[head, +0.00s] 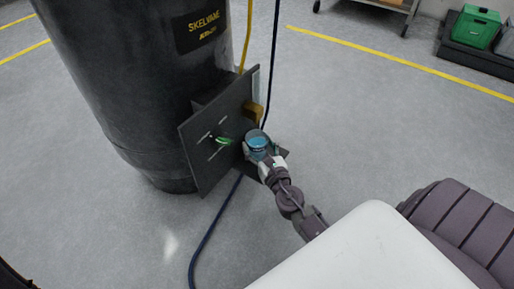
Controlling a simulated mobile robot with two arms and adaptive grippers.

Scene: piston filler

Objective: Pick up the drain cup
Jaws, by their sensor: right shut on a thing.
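The drain cup (257,144) is a small cup with a pale rim and blue inside. It is beside the dark plate (212,150) on the front of the large black tank (145,75). My right gripper (262,153) is shut on the cup, reaching it from the lower right. The fingers partly hide the cup's lower side, and I cannot tell whether the cup touches the small ledge under it. My left gripper is not in view.
A green glint (223,141) shows on the plate. A brass-coloured block (254,112) sits just above the cup. A blue hose (215,228) runs over the floor below. Open grey floor lies to the right, with green crates (475,27) far back.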

